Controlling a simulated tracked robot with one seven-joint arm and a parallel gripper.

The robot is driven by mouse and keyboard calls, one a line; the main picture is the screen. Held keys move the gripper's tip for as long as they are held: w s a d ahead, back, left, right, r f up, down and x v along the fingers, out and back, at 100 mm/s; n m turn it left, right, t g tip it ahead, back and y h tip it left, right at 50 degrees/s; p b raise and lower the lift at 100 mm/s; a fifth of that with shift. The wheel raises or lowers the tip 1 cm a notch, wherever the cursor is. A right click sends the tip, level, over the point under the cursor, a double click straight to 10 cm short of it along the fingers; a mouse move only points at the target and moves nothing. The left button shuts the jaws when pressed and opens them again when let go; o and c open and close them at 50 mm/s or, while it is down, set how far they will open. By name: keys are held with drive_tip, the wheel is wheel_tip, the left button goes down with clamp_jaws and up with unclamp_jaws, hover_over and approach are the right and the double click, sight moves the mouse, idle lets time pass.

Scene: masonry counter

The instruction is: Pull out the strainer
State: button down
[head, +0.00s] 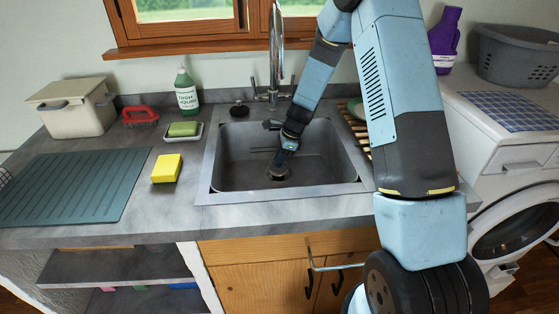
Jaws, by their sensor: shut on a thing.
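The strainer (279,172) sits low in the grey sink (235,160), at or just above the drain; the gap beneath it is too small to judge. My gripper (283,163) reaches down into the basin from the upper right and is shut on the strainer's top. The fingertips are small and partly hidden by my wrist in the head view.
A chrome faucet (276,60) rises behind the sink, close to my arm. A black stopper-like item (239,109) stands on the back rim. A yellow sponge (166,168), a soap dish (184,132) and a green bottle (186,92) are to the left.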

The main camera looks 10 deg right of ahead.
drive_tip(key=shift+r, duration=1.3)
